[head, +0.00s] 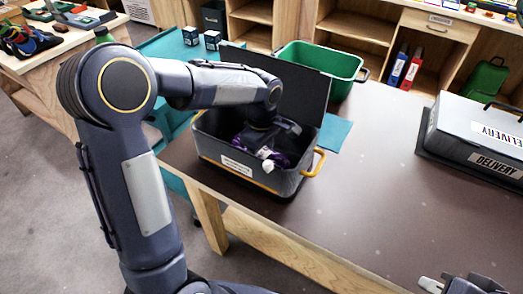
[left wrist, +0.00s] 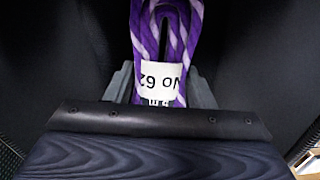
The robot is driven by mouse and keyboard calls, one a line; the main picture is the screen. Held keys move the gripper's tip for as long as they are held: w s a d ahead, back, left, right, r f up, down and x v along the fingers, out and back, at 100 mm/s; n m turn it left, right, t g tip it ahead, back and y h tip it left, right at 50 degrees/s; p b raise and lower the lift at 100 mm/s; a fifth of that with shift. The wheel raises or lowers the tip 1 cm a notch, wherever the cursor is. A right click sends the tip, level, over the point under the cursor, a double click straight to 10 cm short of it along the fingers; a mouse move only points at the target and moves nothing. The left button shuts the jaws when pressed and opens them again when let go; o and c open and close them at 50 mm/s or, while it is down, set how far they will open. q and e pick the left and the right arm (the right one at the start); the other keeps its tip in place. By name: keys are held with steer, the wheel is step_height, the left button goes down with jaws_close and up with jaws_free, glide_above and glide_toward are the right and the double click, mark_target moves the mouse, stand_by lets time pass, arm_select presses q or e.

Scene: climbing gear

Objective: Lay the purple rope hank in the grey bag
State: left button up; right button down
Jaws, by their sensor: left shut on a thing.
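The grey bag (head: 215,152) stands open on the brown table, its dark lid raised at the back and a yellow handle at its right end. My left arm reaches over it, and my left gripper (head: 266,150) is down inside the bag. It is shut on the purple rope hank (head: 244,139), which is purple and white with a white tag. In the left wrist view the hank (left wrist: 176,35) lies between the fingers, with dark bag walls around it. Whether it touches the bag floor is hidden. My right gripper (head: 458,285) is cut off at the bottom right edge; its jaw opening is unclear.
A green crate (head: 318,62) stands behind the bag's lid. A grey case (head: 478,130) labelled DELIVERY sits on a dark mat at the right. A teal sheet (head: 334,132) lies beside the bag. The table's middle is clear. Wooden shelves with binders stand behind.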

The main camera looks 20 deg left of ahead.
arm_select(q)
steer(key=o, duration=1.2)
step_height(320, 180, up, 8)
steer(key=shift+f+p, duration=0.1)
steer(key=shift+p, duration=0.3)
